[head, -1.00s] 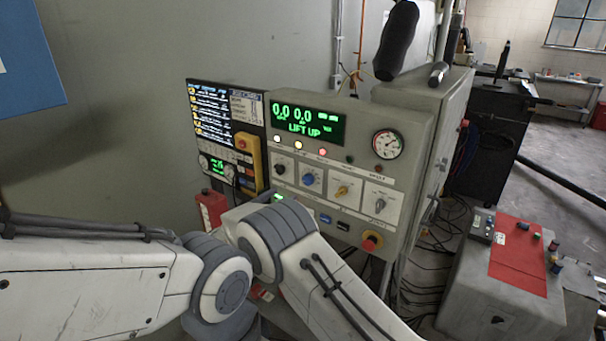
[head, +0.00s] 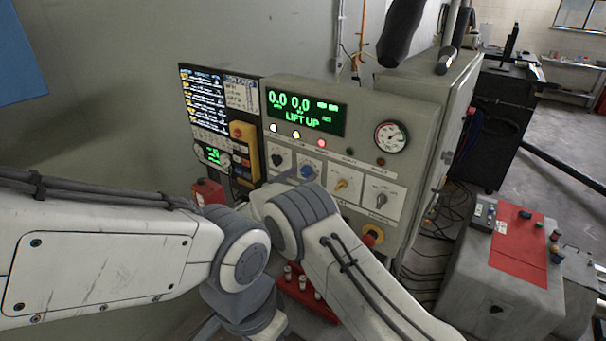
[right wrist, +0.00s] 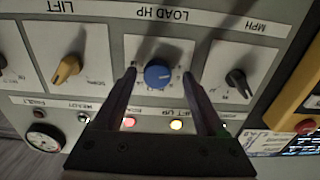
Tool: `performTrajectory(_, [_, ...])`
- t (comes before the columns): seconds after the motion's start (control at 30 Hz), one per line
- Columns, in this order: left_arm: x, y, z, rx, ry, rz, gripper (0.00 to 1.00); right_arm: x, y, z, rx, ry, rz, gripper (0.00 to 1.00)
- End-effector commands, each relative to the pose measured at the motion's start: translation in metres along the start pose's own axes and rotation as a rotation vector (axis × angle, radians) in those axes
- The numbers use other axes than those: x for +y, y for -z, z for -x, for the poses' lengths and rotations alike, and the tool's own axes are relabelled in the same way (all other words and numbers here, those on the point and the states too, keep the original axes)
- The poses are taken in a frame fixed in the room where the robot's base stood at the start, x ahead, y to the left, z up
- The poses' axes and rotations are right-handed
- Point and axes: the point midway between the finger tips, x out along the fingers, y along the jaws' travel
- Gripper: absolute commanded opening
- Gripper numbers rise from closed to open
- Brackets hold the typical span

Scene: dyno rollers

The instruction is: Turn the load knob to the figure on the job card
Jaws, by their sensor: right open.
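The blue load knob (head: 308,173) is on the grey control panel (head: 425,115), between a black knob (head: 279,160) and a yellow one (head: 341,184). In the right wrist view, upside down, the blue knob (right wrist: 157,77) sits under the LOAD HP label. My right gripper (right wrist: 160,75) is open, with one fingertip on each side of this knob; I cannot tell whether they touch it. In the head view its wrist hides most of it. A white card with dark writing (head: 241,93), perhaps the job card, is left of the display; its figures are unreadable. My left gripper is out of view.
The green display (head: 305,112) reads 0.0 0.0 and LIFT UP. A red stop button (head: 372,236) is low on the panel. A yellow pendant (head: 244,150) hangs at its left. A grey box with a red top (head: 520,250) stands at the right.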

Motion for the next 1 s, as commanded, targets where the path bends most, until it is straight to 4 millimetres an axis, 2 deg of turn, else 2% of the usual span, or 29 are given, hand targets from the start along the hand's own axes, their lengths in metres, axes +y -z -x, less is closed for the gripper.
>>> performTrajectory(0.1, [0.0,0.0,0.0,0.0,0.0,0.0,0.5,0.003,0.0,-0.002,0.0,-0.004,0.001,0.73])
performTrajectory(0.3, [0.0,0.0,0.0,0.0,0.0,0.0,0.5,0.003,0.0,-0.002,0.0,-0.005,0.0,0.0])
performTrajectory(0.47, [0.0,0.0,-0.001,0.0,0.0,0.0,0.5,0.002,0.0,-0.002,0.0,-0.004,-0.003,0.0])
performTrajectory(0.67, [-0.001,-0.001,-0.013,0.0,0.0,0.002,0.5,0.002,-0.002,-0.001,0.001,-0.004,-0.048,0.0])
performTrajectory(0.87, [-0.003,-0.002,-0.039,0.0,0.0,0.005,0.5,0.001,-0.006,0.0,0.003,-0.003,-0.164,0.0])
performTrajectory(1.0, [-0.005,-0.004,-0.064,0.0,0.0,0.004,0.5,0.001,-0.007,0.0,0.003,-0.002,-0.284,0.0])
